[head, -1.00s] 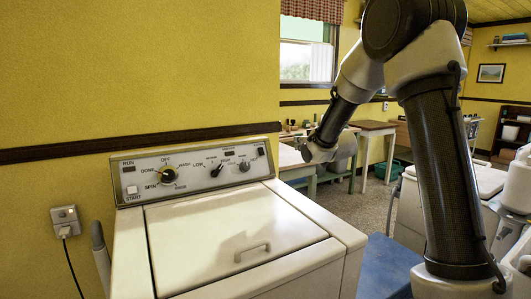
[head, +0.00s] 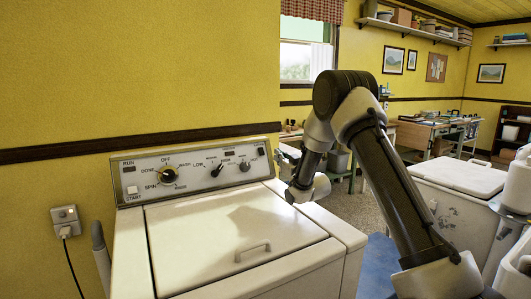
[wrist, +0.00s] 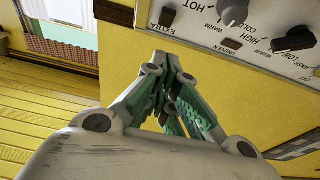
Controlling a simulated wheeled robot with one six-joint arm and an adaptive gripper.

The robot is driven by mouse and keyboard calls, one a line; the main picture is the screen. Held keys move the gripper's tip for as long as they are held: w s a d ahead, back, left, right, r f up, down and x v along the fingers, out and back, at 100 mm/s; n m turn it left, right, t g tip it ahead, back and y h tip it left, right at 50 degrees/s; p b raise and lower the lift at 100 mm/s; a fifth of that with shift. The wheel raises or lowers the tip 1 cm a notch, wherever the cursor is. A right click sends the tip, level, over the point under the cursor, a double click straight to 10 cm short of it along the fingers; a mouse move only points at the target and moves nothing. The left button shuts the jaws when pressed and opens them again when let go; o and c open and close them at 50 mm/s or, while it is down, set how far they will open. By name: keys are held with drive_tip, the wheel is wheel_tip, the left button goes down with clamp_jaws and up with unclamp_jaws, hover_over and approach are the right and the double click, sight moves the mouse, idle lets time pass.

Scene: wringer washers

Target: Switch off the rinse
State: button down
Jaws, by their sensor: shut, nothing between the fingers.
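The washer's control panel (head: 215,172) is at the back of the white washer in the head view. At its right end is a small dark switch (head: 261,152), labelled "EXTRA" in the wrist view, where it shows at the top edge (wrist: 115,12). The rest of its label is cut off, and I cannot tell its on or off position. My gripper (wrist: 173,85) is shut and empty, its fingers together below the switch in the wrist picture, apparently apart from it. In the head view my wrist is just right of the panel; the fingertips cannot be made out.
Beside the switch are a grey knob (wrist: 233,12) and a dark knob (wrist: 293,40). The washer lid (head: 225,235) is closed. A second white machine (head: 455,200) stands to the right. The yellow wall (head: 130,70) rises close behind the panel.

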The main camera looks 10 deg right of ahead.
approach(261, 149)
wheel_tip(261, 149, up, 4)
drive_tip(key=w, duration=0.2)
drive_tip(key=shift+w+a+f, duration=0.45)
drive_tip(key=shift+w, duration=0.3)
drive_tip(key=shift+w+a+f, duration=0.4)
drive_tip(key=shift+w+f, duration=0.05)
drive_tip(key=shift+w, duration=0.3)
drive_tip(key=shift+w+f, duration=0.25)
drive_tip(key=shift+f, duration=0.3)
drive_tip(key=v, duration=1.2)
drive_tip(key=shift+r, duration=0.1)
